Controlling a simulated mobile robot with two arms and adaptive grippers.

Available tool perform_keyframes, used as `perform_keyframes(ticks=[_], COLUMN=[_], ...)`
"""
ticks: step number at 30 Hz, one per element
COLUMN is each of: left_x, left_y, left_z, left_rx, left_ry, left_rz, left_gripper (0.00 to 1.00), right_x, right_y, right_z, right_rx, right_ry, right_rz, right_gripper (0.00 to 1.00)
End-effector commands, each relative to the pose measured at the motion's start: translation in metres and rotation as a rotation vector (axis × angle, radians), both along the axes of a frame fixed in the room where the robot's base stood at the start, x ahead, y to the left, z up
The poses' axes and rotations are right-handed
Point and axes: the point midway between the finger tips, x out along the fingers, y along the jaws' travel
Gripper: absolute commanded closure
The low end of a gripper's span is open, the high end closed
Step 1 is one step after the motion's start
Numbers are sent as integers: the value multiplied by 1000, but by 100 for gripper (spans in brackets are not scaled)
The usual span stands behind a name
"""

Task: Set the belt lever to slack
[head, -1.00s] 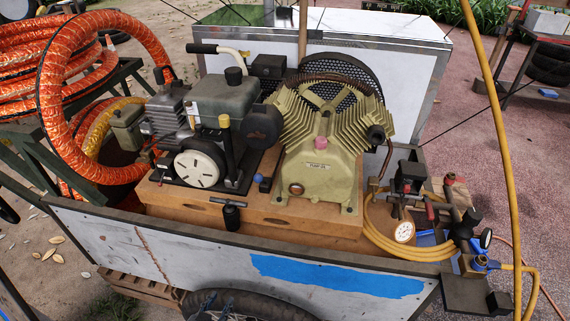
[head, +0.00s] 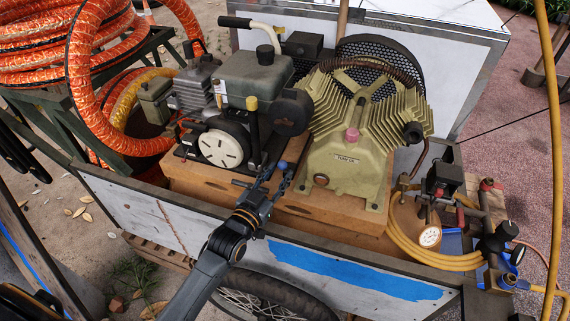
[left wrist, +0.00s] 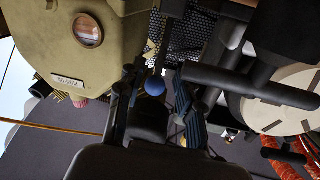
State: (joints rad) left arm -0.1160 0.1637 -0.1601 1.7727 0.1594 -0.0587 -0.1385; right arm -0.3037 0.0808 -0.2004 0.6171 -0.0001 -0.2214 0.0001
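The belt lever, a dark bar with a blue ball knob (head: 283,165), stands between the engine and the pump. In the left wrist view the blue knob (left wrist: 155,85) shows between my fingers, with its dark bar running behind it. My left gripper (head: 275,173) reaches over the cart's front wall to the knob. Its two fingers (left wrist: 157,98) are apart, one on each side of the knob, and I cannot tell whether either touches it. The lever's base is hidden. My right gripper is not in view.
The engine (head: 252,82) with its pale round starter (head: 218,147) stands left of the lever. The finned pump (head: 345,165) stands right of it. A black handle (left wrist: 250,86) lies close beside the fingers. A hose and gauge (head: 429,236) sit at the cart's right end.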

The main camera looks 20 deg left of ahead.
Motion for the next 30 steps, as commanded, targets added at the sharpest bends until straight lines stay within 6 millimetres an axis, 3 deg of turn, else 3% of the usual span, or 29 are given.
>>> perform_keyframes(ticks=[7,19,24,30], left_x=[33,40,40,40], left_y=[-7,-8,-8,-8], left_z=[0,0,0,0], left_rx=[-2,-1,-1,-1], left_ry=[0,1,1,-1], left_rz=[-1,-1,-1,-1], left_gripper=[64,64,99,100], right_x=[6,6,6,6], right_y=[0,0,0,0], right_z=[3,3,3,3], right_rx=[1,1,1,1], right_ry=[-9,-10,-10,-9], right_rz=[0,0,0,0], right_gripper=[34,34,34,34])
